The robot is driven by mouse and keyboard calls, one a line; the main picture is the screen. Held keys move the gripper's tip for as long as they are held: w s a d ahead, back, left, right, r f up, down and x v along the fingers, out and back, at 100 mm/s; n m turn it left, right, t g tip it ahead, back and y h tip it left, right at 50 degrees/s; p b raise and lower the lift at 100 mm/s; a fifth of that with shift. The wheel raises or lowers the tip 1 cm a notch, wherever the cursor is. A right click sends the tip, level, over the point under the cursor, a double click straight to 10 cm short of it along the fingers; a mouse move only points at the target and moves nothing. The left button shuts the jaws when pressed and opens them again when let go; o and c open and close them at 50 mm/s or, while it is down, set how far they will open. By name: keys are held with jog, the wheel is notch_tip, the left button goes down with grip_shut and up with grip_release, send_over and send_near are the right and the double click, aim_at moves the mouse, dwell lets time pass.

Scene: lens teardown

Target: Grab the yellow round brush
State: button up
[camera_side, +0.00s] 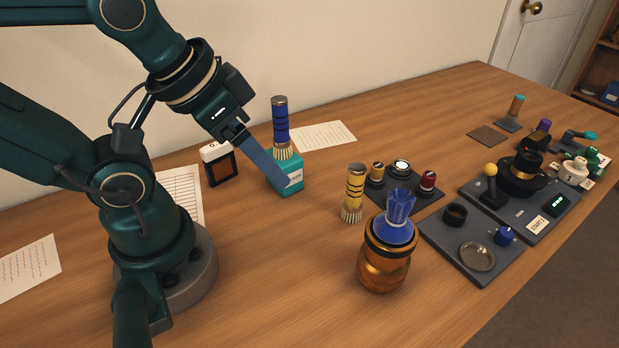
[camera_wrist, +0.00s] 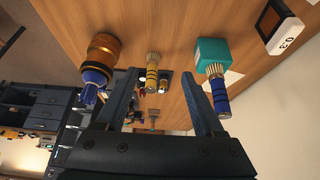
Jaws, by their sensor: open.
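The yellow round brush (camera_side: 355,185) stands upright on the table with its pale bristles down, its handle banded with dark rings. It also shows in the wrist view (camera_wrist: 152,76), in the space between my fingers but beyond their tips. My gripper (camera_side: 283,182) is open and empty, pointing down and right, with its fingers in front of the teal block in the side view. In the wrist view my gripper (camera_wrist: 161,76) shows both fingers spread apart. The brush is to the right of the fingers in the side view, and nothing touches it.
A blue brush (camera_side: 281,122) stands on the teal block (camera_side: 291,178), close behind my fingers. An amber jar-like body (camera_side: 383,270) with a blue fluted top stands in front of the yellow brush. A dark tray (camera_side: 410,203) with small parts lies just right of it.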

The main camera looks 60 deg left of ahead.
notch_tip(320, 180, up, 4)
jog(key=m+t+y, duration=0.2)
jog(key=m+t, duration=0.5)
jog(key=m, duration=2.7)
send_over(349, 200)
jog(key=f, duration=1.6)
jog(key=shift+s+f, duration=0.2)
jog(key=shift+f, duration=0.45)
jog(key=shift+x, duration=2.55)
